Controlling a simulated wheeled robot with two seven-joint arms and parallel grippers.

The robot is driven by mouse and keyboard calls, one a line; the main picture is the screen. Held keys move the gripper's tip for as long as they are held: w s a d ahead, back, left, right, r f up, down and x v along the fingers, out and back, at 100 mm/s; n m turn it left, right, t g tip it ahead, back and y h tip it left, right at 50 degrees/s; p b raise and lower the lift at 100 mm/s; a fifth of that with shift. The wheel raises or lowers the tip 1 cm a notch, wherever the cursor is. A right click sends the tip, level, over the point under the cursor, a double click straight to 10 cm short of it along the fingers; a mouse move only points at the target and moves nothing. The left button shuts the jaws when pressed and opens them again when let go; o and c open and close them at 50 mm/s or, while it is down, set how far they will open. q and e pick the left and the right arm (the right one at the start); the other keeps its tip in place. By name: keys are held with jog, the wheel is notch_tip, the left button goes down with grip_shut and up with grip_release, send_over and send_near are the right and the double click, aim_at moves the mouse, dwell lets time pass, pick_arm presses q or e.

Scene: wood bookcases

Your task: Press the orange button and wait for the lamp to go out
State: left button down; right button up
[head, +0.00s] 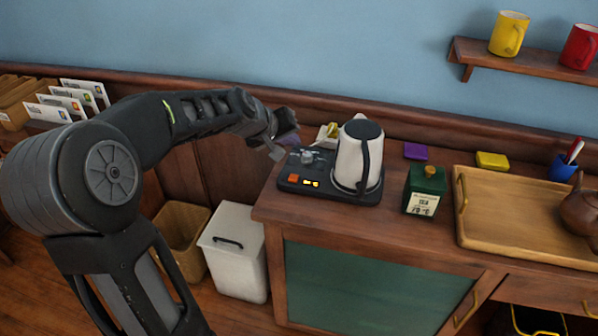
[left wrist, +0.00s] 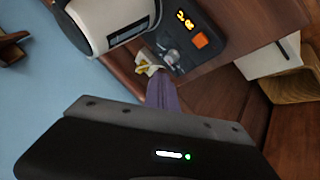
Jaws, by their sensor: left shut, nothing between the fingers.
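The orange button (head: 294,178) is on the front left of a black kettle base (head: 330,193); it also shows in the left wrist view (left wrist: 200,40). Beside it is a small lit yellow-orange display (head: 311,183), also lit in the left wrist view (left wrist: 186,20). A white kettle (head: 348,150) with a black lid and handle stands on the base. I cannot make out a separate lamp. My left gripper (head: 276,150) is shut and empty, above and behind the base's left end, apart from the button. My right gripper is not in view.
A green tea tin (head: 425,188) stands right of the base. A wooden tray (head: 520,236) with a brown teapot (head: 582,208) is farther right. A white bin (head: 234,252) stands on the floor left of the cabinet. The counter front below the base is clear.

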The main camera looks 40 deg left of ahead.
pick_arm(q)
jog(key=b, duration=0.7)
send_over(291, 180)
notch_tip(291, 180, down, 8)
jog(key=shift+w+r, duration=0.15)
jog(key=shift+r, duration=0.05)
jog(key=shift+f+b, duration=0.4)
jog(key=shift+f, duration=0.25)
dwell(1.3)
jog(key=shift+f+b, duration=0.35)
jog(key=shift+b, duration=0.1)
jog(key=shift+f+b, duration=0.5)
jog(key=shift+f, duration=0.05)
dwell(0.5)
jog(key=shift+r, duration=0.15)
jog(key=shift+r+p, duration=0.75)
jog(key=shift+r, duration=0.05)
